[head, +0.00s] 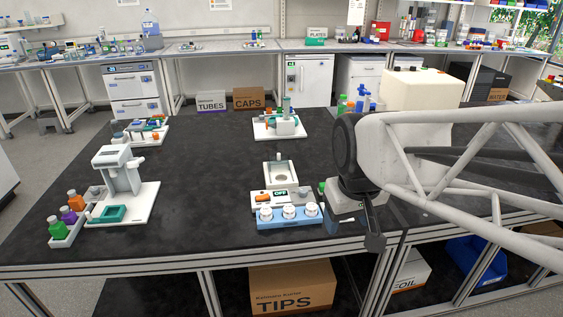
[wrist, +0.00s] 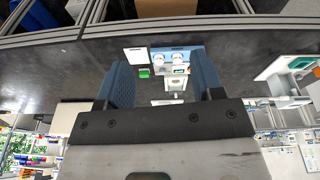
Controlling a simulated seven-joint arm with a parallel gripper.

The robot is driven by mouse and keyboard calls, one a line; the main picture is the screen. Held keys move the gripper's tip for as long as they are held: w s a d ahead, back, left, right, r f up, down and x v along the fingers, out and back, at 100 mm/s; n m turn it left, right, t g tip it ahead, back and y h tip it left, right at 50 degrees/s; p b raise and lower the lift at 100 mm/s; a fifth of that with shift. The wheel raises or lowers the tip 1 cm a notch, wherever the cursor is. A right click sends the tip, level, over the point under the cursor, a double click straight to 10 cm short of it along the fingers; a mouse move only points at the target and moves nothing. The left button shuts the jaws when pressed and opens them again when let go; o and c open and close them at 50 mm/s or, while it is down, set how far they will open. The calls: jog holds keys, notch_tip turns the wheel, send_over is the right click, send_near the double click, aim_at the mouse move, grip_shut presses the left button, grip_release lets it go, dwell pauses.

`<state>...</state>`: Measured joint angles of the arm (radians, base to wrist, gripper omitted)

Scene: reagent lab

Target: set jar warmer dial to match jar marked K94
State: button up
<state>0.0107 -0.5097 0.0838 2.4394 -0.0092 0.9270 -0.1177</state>
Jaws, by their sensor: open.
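The jar warmer (head: 281,201) is a white unit on the dark bench, with a display reading OFF and an orange part at its left front. A round dish-like well sits behind the display. Several white-lidded jars stand in a blue rack (head: 290,223) in front of it; no K94 mark is legible. My gripper is open and empty; its blue-padded fingers frame the warmer (wrist: 175,84) and rack (wrist: 170,49) from a distance in the wrist view (wrist: 164,78). In the head view my gripper is right of the rack, partly hidden by my arm. Which part is the dial is unclear.
A white stand with a teal tray (head: 108,213) and a rack of coloured bottles (head: 66,232) are at left. Another white device (head: 279,124) stands behind the warmer. A green-topped item (wrist: 144,73) is beside the rack. The bench middle is clear.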

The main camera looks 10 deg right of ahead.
jog(key=w+n, duration=0.3)
jog(key=w, duration=0.9)
jog(key=n+g, duration=0.2)
jog(key=n, duration=0.5)
send_over(303, 190)
notch_tip(303, 190, down, 20)
jog(key=shift+r, duration=0.25)
jog(key=shift+f, duration=3.85)
